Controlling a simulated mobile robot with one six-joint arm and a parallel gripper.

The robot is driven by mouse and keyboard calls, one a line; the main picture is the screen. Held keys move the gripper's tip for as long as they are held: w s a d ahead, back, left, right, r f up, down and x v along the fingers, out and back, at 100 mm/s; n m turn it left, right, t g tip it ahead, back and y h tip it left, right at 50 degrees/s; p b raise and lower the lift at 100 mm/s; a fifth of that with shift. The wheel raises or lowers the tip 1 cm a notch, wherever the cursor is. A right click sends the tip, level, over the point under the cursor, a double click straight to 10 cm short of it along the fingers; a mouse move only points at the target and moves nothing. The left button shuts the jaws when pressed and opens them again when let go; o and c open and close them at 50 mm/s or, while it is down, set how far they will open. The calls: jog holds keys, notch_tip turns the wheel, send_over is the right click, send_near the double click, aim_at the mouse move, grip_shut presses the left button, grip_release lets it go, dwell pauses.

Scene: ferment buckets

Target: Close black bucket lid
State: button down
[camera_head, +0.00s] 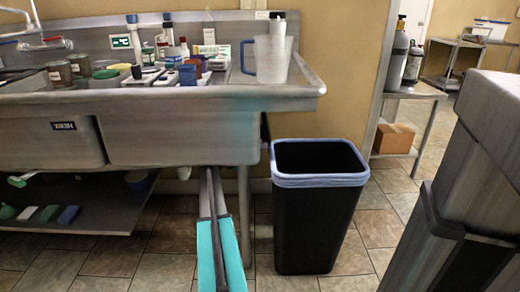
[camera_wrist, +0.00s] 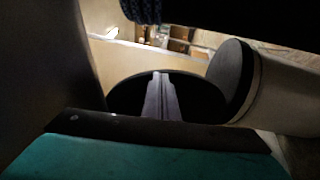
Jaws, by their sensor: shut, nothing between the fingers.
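The black bucket (camera_head: 316,225) stands upright on the tiled floor beside the sink in the head view. Its top is open, with a blue-grey liner folded over the rim. I cannot make out a lid on it. My gripper (camera_wrist: 158,75) shows in the wrist view as two grey fingers pressed together, with nothing between them. A dark oval surface lies behind the fingers; I cannot tell what it is. A long teal and grey thing (camera_head: 222,252) shows left of the bucket in the head view; I cannot tell whether it is part of my gripper.
A metal sink (camera_head: 180,140) crowded with bottles and jars runs along the wall at left, with a clear pitcher (camera_head: 272,60) on its right end. A shelf rack (camera_head: 408,92) with a cardboard box (camera_head: 394,138) stands behind. Some tiled floor right of the bucket is clear.

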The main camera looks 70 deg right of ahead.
jog(key=s, duration=0.1)
jog(key=s+d+r+p, duration=0.1)
jog(key=s, duration=0.1)
jog(key=s+d+p, duration=0.1)
jog(key=shift+s+r, duration=0.25)
jog(key=shift+s, duration=0.15)
jog(key=shift+w+a, duration=0.15)
jog(key=p+v, duration=0.3)
jog(key=v, duration=1)
jog(key=shift+w+a+p, duration=0.2)
jog(key=shift+p, duration=0.15)
